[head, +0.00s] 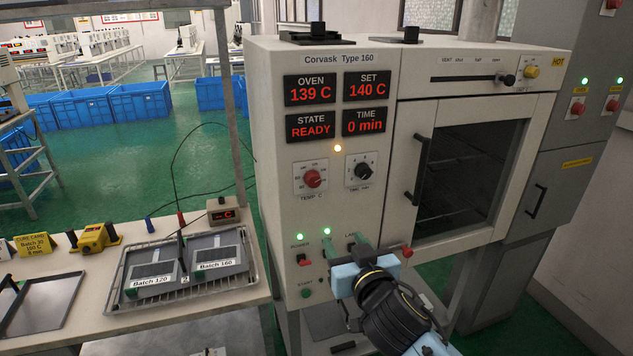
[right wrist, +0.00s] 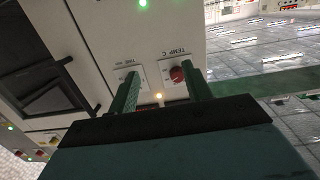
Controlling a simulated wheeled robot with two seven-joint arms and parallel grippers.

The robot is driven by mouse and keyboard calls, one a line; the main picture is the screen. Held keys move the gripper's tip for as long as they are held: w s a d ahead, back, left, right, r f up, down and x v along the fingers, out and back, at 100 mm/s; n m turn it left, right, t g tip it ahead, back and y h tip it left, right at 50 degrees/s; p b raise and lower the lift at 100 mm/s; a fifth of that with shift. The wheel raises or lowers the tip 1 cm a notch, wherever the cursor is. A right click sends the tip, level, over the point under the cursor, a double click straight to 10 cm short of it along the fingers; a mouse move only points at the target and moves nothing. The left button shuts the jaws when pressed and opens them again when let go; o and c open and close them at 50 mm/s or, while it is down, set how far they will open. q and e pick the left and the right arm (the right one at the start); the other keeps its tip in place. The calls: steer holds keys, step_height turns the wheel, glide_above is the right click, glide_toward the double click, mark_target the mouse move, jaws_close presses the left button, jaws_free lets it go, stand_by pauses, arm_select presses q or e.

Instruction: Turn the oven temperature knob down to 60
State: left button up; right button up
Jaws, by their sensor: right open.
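The red oven temperature knob (head: 313,178), labelled TEMP C, is on the cream oven panel (head: 285,218). The SET display (head: 367,86) reads 140 C and the OVEN display (head: 310,89) reads 139 C. My right gripper (head: 343,242) is open and empty, low in front of the panel and below the knob in the head view. In the right wrist view the red knob (right wrist: 177,74) shows between my two green fingers, nearer the right one, and the gripper appears apart from it. My left gripper is not in view.
The black time knob (head: 362,171) is right of the temperature knob. The oven door (head: 465,170) is shut, with a protruding handle (head: 417,165). A lamp (head: 337,148) glows above the knobs. A tray (head: 190,295) with labelled batch pieces is on the left table.

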mark_target(315, 182)
step_height(315, 182, up, 7)
steer(key=s+a+t+y, duration=0.1)
steer(key=a, duration=0.1)
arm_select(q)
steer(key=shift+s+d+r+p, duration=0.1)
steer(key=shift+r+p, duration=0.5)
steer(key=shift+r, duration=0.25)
arm_select(e)
steer(key=x, duration=1.2)
steer(key=shift+w+f, duration=0.25)
steer(key=shift+w, duration=0.2)
steer(key=c, duration=1)
steer(key=shift+o, duration=0.2)
